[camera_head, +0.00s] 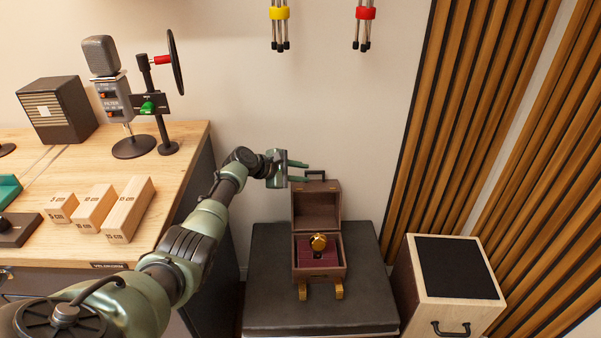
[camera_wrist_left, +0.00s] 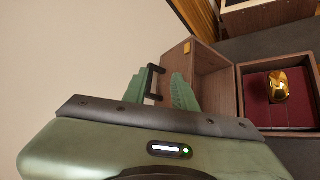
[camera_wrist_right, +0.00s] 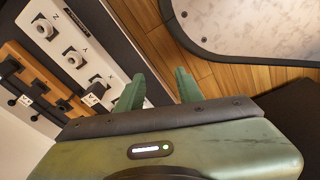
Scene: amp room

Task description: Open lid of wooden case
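The wooden case (camera_head: 301,256) stands on a dark padded block, its lid (camera_head: 316,211) standing upright at the back. Inside is a dark red lining with a gold object (camera_head: 319,242); the gold object also shows in the left wrist view (camera_wrist_left: 279,84). A black handle (camera_head: 316,174) sits at the lid's top edge. My left gripper (camera_head: 301,172) is at the lid's upper left. In the left wrist view its green fingers (camera_wrist_left: 160,90) are apart, with the black handle between them; contact cannot be told. My right gripper (camera_wrist_right: 158,90) is open and empty, away from the case.
The dark padded block (camera_head: 265,290) has bare room around the case. A wooden desk (camera_head: 180,150) with a microphone (camera_head: 102,65) and wooden blocks (camera_head: 128,207) is at left. A pale box with a black top (camera_head: 455,265) stands at right, near slatted wall panels (camera_head: 460,120).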

